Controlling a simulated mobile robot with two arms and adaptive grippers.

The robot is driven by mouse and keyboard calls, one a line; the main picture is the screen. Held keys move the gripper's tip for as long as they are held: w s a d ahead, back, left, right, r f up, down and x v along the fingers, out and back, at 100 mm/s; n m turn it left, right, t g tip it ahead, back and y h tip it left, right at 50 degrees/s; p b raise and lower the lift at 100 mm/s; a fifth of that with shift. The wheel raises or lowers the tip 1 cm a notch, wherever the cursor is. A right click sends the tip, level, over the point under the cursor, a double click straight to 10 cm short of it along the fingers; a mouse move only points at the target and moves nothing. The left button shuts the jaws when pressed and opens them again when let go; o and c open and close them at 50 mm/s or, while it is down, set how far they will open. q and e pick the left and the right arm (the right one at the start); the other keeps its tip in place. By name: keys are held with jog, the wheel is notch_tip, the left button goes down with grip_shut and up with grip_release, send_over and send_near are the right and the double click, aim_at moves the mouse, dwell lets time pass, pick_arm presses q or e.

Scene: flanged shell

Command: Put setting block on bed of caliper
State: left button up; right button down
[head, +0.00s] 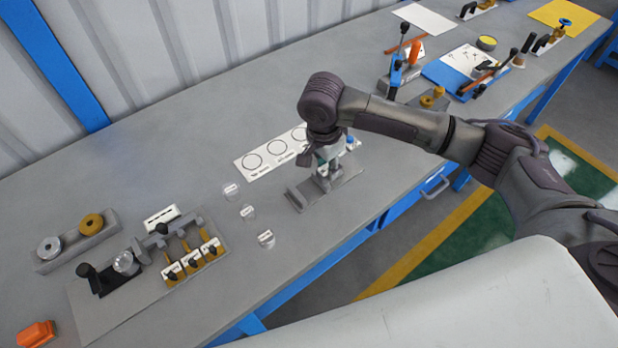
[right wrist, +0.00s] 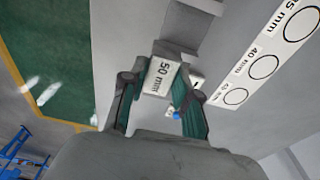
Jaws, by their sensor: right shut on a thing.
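My right gripper (head: 326,166) is over a flat grey metal fixture (head: 299,198), which looks like the caliper bed, near the table's front edge. In the right wrist view my right gripper (right wrist: 158,100) is shut on a setting block (right wrist: 160,77) with a white "50 mm" face between the two fingers. A grey bar of the fixture (right wrist: 194,22) lies just beyond the block. Whether the block touches the bed cannot be told. In the head view the gripper mostly hides the block. My left gripper is not in view.
A white card with circles (head: 254,167) lies behind the fixture. Several small clear labelled pieces (head: 248,212) stand left of it. Tools and a blue board (head: 450,72) are at the right. The table's back left is clear.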

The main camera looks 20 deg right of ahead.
jog(key=a, duration=0.1)
jog(key=w+a+f, duration=0.1)
jog(key=a+f, duration=0.1)
jog(key=a, duration=0.1)
jog(key=shift+w+f, duration=0.1)
jog(key=shift+w, duration=0.2)
jog(key=shift+f+p, duration=0.2)
jog(key=shift+p, duration=0.1)
notch_tip(320, 180, down, 3)
jog(key=shift+f+p, duration=0.15)
jog(key=shift+p, duration=0.3)
jog(key=shift+f, duration=0.25)
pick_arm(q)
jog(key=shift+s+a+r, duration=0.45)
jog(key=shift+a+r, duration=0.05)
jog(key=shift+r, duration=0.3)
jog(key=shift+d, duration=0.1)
pick_arm(e)
jog(key=shift+f, duration=0.15)
jog(key=c, duration=0.9)
grip_release()
jog(key=shift+o, duration=0.3)
